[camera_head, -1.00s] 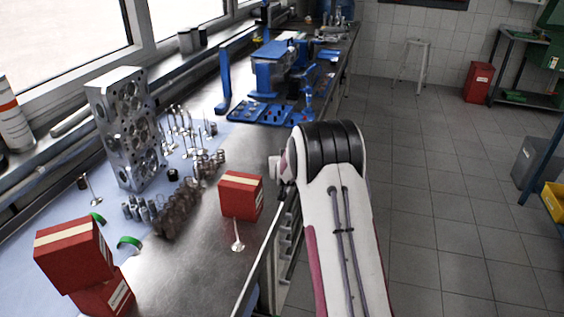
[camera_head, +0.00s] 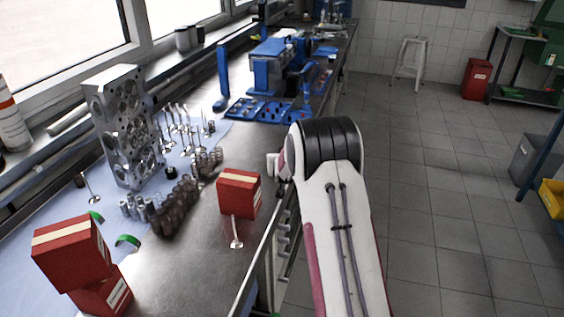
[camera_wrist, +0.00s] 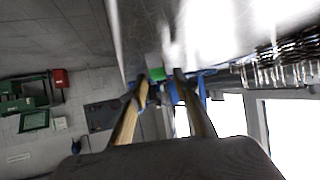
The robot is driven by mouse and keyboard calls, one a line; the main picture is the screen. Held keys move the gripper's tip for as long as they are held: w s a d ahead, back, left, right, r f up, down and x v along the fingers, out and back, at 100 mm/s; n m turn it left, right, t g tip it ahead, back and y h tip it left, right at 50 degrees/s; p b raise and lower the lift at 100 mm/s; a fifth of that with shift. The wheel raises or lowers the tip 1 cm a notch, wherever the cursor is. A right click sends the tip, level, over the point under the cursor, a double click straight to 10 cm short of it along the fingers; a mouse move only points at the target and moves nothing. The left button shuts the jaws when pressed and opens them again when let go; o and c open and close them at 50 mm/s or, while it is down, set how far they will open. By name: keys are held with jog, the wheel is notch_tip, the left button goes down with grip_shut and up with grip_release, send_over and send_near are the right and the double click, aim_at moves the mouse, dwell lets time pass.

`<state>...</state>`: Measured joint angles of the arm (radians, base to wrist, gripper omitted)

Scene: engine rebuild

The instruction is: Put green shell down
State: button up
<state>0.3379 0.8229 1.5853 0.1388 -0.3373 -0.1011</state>
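My gripper (camera_wrist: 163,74) shows in the wrist view, with its two fingers reaching to a small green shell (camera_wrist: 157,73) between their tips. The fingers appear closed on it, and its far side is hard to make out. In the head view my gripper is hidden behind my arm. Two other green shells lie on the left of the bench: one (camera_head: 127,241) near the springs, one (camera_head: 95,217) on the blue mat just behind the red boxes.
A red box (camera_head: 238,193) stands near the bench edge with a valve (camera_head: 236,232) beside it. Two stacked red boxes (camera_head: 70,252) stand at front left. A cylinder head (camera_head: 125,125), valves and springs fill the left. A blue fixture (camera_head: 270,68) stands farther back. Bare metal bench (camera_head: 190,265) lies in front.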

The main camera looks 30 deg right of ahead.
jog(key=shift+v, duration=5.95)
jog(key=s+a+r+n+g+y, duration=0.1)
jog(key=s+a+r+y, duration=0.1)
jog(key=s+a+r, duration=0.55)
jog(key=s+a+r+n+g+y, duration=0.1)
jog(key=s+a+r+n, duration=0.1)
jog(key=s+a+r, duration=0.55)
jog(key=s+a+f+g, duration=0.1)
jog(key=s+a, duration=0.2)
jog(key=s, duration=0.6)
jog(key=s+a+f+n+g+y, duration=0.1)
jog(key=s+a, duration=0.2)
jog(key=s, duration=0.6)
jog(key=s+a+f+g, duration=0.1)
jog(key=s+a, duration=0.1)
jog(key=s, duration=0.8)
jog(key=shift+a+f+n+g+y, duration=0.3)
jog(key=shift+a+f+g, duration=0.05)
jog(key=shift+a+g, duration=0.05)
